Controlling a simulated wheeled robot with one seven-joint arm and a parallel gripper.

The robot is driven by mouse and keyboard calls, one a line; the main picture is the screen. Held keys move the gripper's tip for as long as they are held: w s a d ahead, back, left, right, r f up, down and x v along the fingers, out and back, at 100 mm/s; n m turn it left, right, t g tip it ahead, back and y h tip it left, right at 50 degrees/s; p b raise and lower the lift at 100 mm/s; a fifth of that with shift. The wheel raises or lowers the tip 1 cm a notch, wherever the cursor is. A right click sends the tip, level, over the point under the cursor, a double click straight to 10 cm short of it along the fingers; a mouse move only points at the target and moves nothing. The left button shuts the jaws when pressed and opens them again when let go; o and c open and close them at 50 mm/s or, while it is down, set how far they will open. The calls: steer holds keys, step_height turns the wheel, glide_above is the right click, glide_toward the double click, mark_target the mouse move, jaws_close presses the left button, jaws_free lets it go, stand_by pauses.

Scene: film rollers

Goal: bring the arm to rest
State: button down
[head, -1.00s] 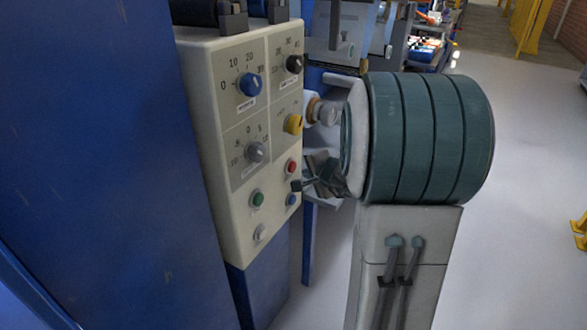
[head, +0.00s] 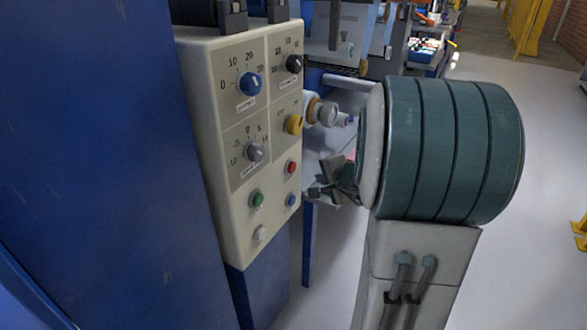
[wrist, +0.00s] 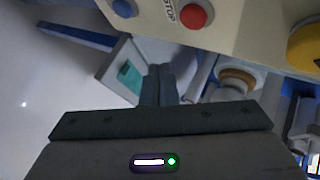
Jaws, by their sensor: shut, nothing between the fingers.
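My gripper (head: 322,190) is to the right of the control panel (head: 228,110) in the head view, apart from its face. It is partly hidden behind my own large green-grey arm link. In the wrist view its two dark fingers (wrist: 158,84) are together, with nothing between them. My arm is bent and raised beside the panel.
The panel carries a blue knob (head: 249,83), a yellow knob (head: 294,124), a red button (head: 291,167) and a green button (head: 257,199). A blue cabinet wall (head: 90,150) fills the left. Open grey floor (head: 540,130) lies to the right.

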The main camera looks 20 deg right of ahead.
steer(key=s+a+r+n+g+y+p, duration=0.2)
steer(key=s+a+r+n+p, duration=0.35)
steer(key=a+r, duration=0.2)
steer(key=s+a+r+n+g+y+p, duration=0.2)
steer(key=s+a+r+n+g+p, duration=0.15)
steer(key=a+r+p, duration=0.45)
steer(key=s+r+n+g+h+p, duration=0.1)
steer(key=s+r+n+h+p, duration=0.1)
steer(key=s, duration=0.5)
steer(key=s+r+n+g+h+p, duration=0.2)
steer(key=s+r+n+p, duration=0.2)
steer(key=s+r+p, duration=0.3)
steer(key=shift+a+n+h+p, duration=0.4)
steer(key=shift+a+p, duration=0.05)
steer(key=shift+p, duration=0.3)
steer(key=shift+r, duration=0.1)
